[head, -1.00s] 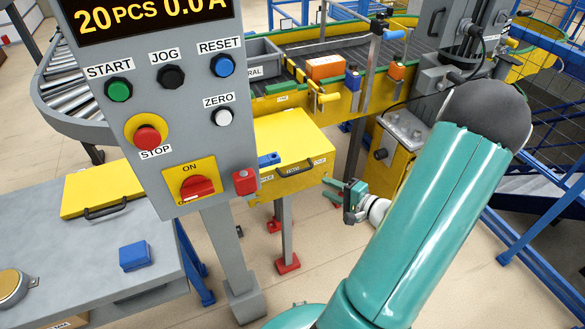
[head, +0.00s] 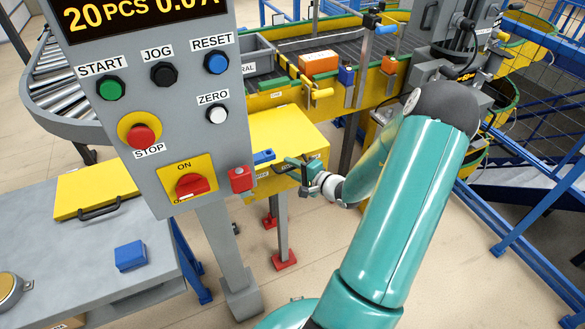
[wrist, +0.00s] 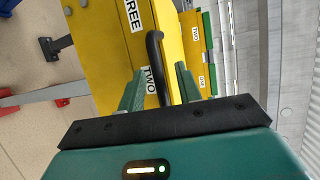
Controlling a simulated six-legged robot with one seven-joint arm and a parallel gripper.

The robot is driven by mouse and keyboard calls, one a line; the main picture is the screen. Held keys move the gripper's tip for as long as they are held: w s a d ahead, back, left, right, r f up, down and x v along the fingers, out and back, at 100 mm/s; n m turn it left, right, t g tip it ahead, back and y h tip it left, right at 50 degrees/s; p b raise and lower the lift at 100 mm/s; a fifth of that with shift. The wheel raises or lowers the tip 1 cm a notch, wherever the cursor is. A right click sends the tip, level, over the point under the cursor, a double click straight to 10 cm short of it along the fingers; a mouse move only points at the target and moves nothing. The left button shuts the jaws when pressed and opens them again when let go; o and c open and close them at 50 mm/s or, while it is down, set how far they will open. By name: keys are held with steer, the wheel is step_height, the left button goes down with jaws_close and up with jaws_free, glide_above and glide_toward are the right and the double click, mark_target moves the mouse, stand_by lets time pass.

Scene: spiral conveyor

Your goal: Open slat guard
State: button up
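A yellow box-like guard (head: 285,130) with a flat top sits below the conveyor's near side; it looks like the slat guard, though no label naming it is readable. Its black bar handle (wrist: 153,45) shows in the wrist view beside the labels "TWO" and "THREE" on the yellow face. My gripper (head: 295,166) is at the guard's front right in the head view. In the wrist view my gripper (wrist: 158,85) is open, with one green finger on each side of the handle's near end. I cannot tell whether either finger touches it.
A grey control panel (head: 150,100) with buttons and a red switch stands left of the guard. A red block (head: 240,179) and a blue block (head: 263,156) are near the guard's left side. A grey table (head: 60,240) is at left. Blue railings (head: 520,260) are at right.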

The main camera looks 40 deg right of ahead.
steer(key=shift+c, duration=0.2)
jaws_close()
steer(key=shift+r, duration=0.1)
